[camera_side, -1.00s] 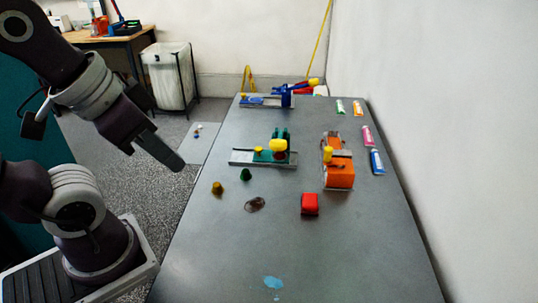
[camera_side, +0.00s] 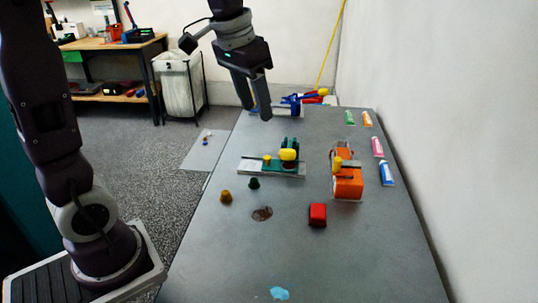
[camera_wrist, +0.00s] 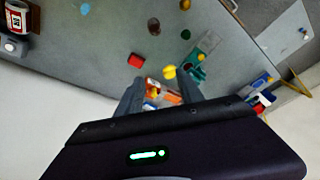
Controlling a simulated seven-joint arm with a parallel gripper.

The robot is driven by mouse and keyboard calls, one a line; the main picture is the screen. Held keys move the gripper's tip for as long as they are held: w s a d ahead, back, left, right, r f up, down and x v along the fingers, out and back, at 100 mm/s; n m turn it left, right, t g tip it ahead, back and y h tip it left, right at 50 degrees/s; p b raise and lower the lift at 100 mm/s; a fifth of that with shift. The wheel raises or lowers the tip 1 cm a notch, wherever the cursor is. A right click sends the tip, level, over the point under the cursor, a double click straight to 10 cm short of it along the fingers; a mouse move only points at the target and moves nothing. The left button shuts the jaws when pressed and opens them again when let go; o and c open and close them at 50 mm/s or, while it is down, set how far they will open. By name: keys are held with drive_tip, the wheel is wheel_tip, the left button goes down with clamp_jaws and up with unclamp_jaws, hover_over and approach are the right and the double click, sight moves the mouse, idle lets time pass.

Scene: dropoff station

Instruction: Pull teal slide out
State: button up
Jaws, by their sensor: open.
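The teal slide (camera_side: 286,163) sits on a pale grey rail plate (camera_side: 250,165) at the middle left of the table, with a teal upright part and yellow pieces on it. It also shows in the wrist view (camera_wrist: 199,66), above and right of my fingers. My gripper (camera_side: 253,113) hangs open and empty in the air, pointing down, above the far left part of the table. In the side view it appears above and slightly left of the teal slide, clearly apart from it. In the wrist view my gripper (camera_wrist: 160,76) has its fingers spread.
An orange device (camera_side: 348,184) with a yellow knob stands right of the teal slide. A blue device (camera_side: 292,105) is at the far end. A red block (camera_side: 318,215), a yellow-brown cone (camera_side: 226,197) and a green cone (camera_side: 254,183) lie nearer. Several tubes line the right edge.

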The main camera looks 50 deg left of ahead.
drive_tip(key=w+a+f+g, duration=0.1)
drive_tip(key=w+a+f, duration=0.35)
drive_tip(key=w, duration=0.25)
drive_tip(key=g, duration=0.2)
hover_over(267, 156)
wheel_tip(267, 156, down, 16)
drive_tip(key=shift+s+d+r, duration=0.1)
drive_tip(key=shift+d+r, duration=0.05)
drive_tip(key=shift+r, duration=0.1)
wheel_tip(267, 156, down, 7)
drive_tip(key=shift+r, duration=0.2)
clamp_jaws()
drive_tip(key=shift+r, duration=0.1)
